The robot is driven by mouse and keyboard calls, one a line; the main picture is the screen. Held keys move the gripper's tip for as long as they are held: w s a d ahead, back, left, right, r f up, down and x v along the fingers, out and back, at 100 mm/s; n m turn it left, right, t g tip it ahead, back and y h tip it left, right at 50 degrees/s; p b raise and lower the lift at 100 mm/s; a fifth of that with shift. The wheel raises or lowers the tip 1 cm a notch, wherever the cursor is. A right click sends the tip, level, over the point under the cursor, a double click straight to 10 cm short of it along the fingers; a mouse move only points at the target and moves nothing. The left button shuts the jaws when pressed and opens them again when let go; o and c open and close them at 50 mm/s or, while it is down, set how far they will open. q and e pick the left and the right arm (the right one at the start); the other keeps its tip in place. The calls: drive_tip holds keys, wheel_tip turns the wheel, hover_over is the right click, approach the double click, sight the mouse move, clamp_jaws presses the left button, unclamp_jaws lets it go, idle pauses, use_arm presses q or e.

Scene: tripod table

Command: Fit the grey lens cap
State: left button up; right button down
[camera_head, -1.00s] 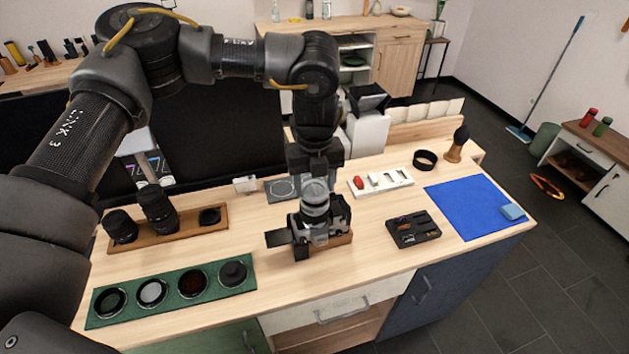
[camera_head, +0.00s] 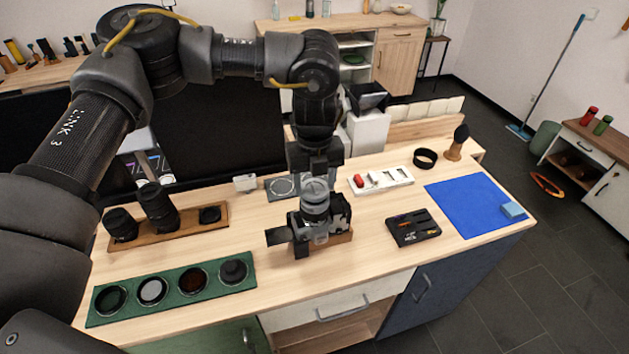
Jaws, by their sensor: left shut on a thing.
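My left gripper (camera_head: 317,180) comes straight down over the camera (camera_head: 338,212), on the table's middle. It is shut on a small grey round piece, which I take to be the grey lens cap; the fingers and lens area overlap, so its outline is partly hidden. Grey rounded parts show directly under the gripper, in front of the black camera body. I cannot tell whether the cap is seated or just touching. A dark flat plate (camera_head: 278,236) sticks out at the camera's left. My right gripper is not in view.
A green tray (camera_head: 100,318) with several round filters lies front left. A wooden tray (camera_head: 185,227) with two black lenses is behind it. A black case (camera_head: 414,228), white tray (camera_head: 400,181), black ring (camera_head: 425,159) and blue mat (camera_head: 465,205) lie to the right.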

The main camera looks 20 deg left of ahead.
use_arm(q)
drive_tip(key=shift+s+f+b, duration=0.1)
drive_tip(key=shift+f+b, duration=0.25)
drive_tip(key=shift+f, duration=0.35)
idle(1.3)
drive_tip(key=o, duration=1.4)
drive_tip(key=shift+c, duration=0.2)
drive_tip(key=shift+r, duration=0.15)
drive_tip(key=shift+r+p, duration=2.6)
drive_tip(key=shift+r, duration=0.85)
drive_tip(key=shift+a+f, duration=0.1)
